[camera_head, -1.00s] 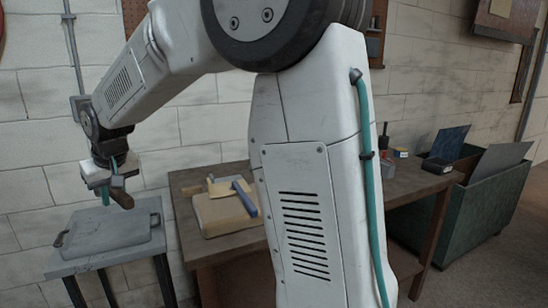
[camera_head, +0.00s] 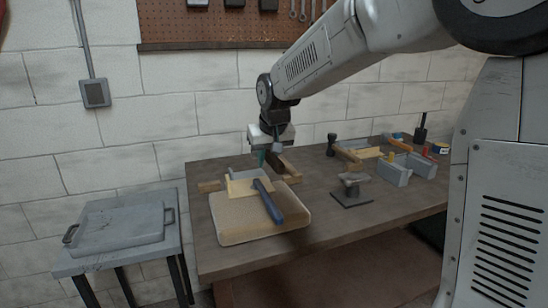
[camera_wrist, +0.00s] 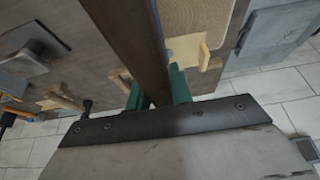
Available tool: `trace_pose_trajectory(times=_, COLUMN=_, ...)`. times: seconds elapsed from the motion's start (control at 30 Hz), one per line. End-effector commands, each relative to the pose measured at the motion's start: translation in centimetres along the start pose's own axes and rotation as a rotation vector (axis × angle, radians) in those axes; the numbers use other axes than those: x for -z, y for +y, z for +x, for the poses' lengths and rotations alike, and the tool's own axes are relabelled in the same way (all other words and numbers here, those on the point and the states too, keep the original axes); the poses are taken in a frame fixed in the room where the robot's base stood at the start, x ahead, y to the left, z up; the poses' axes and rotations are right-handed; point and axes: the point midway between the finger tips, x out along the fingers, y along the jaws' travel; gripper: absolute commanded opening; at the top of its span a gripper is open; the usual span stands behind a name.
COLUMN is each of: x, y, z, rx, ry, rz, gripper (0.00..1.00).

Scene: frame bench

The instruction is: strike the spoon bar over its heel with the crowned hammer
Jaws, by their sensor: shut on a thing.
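My gripper (camera_head: 263,158) is over the back left of the bench, shut on a long brown wooden handle (camera_head: 290,167) that looks like the crowned hammer's. In the wrist view the handle (camera_wrist: 135,40) runs between the green fingers (camera_wrist: 160,95) and out of the top edge; its head is not clearly seen there. A small grey stake (camera_head: 352,182) stands on a dark plate to the right of my gripper, with a grey piece across its top. I cannot tell whether that piece is the spoon bar, or where its heel is.
A tan pad (camera_head: 235,228) carries a blue-handled tool (camera_head: 268,203) and a pale wooden piece (camera_head: 240,188). Grey blocks (camera_head: 392,172), a dark mallet (camera_head: 331,145) and other tools stand at the back right. A grey tray (camera_head: 120,228) is on a separate stand at left. The bench front is clear.

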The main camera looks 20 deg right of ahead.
Motion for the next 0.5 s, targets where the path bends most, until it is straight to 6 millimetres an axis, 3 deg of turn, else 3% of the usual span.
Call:
trace_pose_trajectory(times=0.17, x=-0.1, y=0.1, z=-0.1, rx=0.0, ry=0.003, rz=0.0, gripper=0.0)
trace_pose_trajectory(times=0.5, x=-1.2, y=0.2, z=2.4, rx=-0.001, ry=0.001, rz=0.002, gripper=0.0)
